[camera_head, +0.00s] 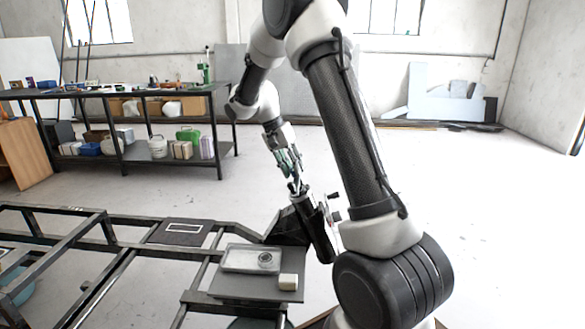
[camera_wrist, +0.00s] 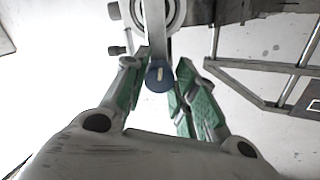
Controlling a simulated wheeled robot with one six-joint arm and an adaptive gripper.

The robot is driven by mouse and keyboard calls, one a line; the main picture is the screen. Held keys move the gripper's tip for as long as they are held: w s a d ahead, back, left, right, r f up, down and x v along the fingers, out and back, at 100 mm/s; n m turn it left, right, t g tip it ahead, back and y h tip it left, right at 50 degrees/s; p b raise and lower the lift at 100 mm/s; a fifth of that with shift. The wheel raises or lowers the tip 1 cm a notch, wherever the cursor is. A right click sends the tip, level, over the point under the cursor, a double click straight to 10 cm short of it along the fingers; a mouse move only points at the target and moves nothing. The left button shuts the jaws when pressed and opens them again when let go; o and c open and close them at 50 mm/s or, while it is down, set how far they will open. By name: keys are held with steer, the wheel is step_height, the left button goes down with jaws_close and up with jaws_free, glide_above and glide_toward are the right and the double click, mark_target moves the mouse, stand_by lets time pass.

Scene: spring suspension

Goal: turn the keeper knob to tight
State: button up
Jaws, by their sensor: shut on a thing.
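A round dark blue knob (camera_wrist: 160,76) with a short pale mark shows between my fingers in the wrist view, at the lower end of a grey bar (camera_wrist: 155,35). I take it for the keeper knob. My gripper (camera_wrist: 161,66) has green pads on both sides of the knob and is shut on it. In the head view my gripper (camera_head: 295,182) points down at the top of a tilted black cylinder (camera_head: 319,230) on the frame. The knob is too small to make out there, and the pads' exact contact is partly hidden.
A black metal frame (camera_head: 105,272) spans the lower left. A grey tray (camera_head: 238,258) with a round part (camera_head: 265,259) and a cream block (camera_head: 288,282) sit beside the cylinder. A loaded workbench (camera_head: 130,92) stands behind. The floor at right is clear.

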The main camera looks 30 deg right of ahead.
steer(key=o, duration=1)
steer(key=v, duration=1.2)
